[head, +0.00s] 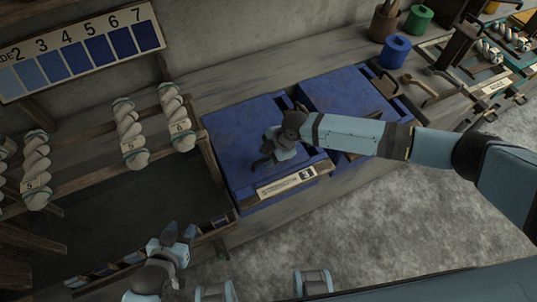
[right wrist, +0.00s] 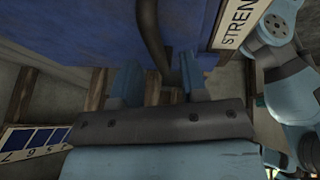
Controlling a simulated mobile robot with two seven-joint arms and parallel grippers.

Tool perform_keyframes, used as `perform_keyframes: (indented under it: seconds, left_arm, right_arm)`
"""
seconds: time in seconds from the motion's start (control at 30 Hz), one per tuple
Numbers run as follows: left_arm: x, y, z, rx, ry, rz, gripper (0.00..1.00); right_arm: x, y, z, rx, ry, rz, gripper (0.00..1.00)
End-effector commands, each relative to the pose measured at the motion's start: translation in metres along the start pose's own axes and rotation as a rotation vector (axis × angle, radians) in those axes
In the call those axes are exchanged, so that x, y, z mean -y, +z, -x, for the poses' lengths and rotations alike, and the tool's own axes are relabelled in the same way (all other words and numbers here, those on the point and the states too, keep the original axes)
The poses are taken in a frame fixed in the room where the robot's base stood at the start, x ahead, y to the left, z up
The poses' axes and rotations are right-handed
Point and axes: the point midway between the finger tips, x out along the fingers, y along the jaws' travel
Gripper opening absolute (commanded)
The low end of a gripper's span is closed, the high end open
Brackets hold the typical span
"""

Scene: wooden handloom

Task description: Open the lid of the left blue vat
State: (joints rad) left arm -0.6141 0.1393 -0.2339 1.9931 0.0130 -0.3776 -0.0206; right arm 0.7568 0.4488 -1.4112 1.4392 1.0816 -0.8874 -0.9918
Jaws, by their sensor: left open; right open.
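The left blue vat's lid (head: 235,128) lies flat and looks closed, with a numbered label plate (head: 286,182) at its front edge. My right gripper (head: 264,156) is over the middle of this lid and hides part of it. In the right wrist view, its open fingers (right wrist: 158,82) stand on either side of a dark curved bar (right wrist: 151,38), which looks like the lid's handle. I cannot tell whether either finger touches it. The blue surface (right wrist: 90,25) fills the top of that view. My left gripper (head: 178,234) is open and empty near the rack's lower end, away from the vat.
A second blue vat (head: 335,90) stands directly to the right. Twisted yarn skeins (head: 130,132) hang on a wooden rack at left. A blue pot (head: 395,50), a green pot (head: 418,19) and wooden tools (head: 418,85) are on the bench at upper right. Grey floor (head: 350,215) is open in front.

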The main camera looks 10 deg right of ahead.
Motion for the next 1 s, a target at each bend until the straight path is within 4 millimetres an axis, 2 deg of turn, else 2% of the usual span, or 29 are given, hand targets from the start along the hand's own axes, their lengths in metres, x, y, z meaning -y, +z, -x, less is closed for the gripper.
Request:
perform_keyframes:
  seconds: [0.37, 0.53, 0.8, 1.0]
  left_arm:
    - [0.000, 0.000, 0.000, 0.000, 0.001, 0.000, 0.43]
    - [0.000, 0.000, 0.000, 0.000, 0.001, 0.000, 0.43]
    - [-0.001, -0.001, 0.001, 0.000, 0.001, 0.000, 0.43]
    - [-0.001, -0.007, 0.005, 0.000, 0.002, 0.000, 0.43]
  right_arm:
    - [0.000, 0.000, -0.006, 0.000, 0.001, 0.000, 0.40]
    - [0.000, 0.000, -0.006, 0.000, 0.001, 0.000, 0.01]
    - [-0.001, -0.001, -0.004, 0.000, -0.005, -0.003, 0.00]
    - [-0.010, -0.008, 0.013, 0.000, -0.056, -0.024, 0.00]
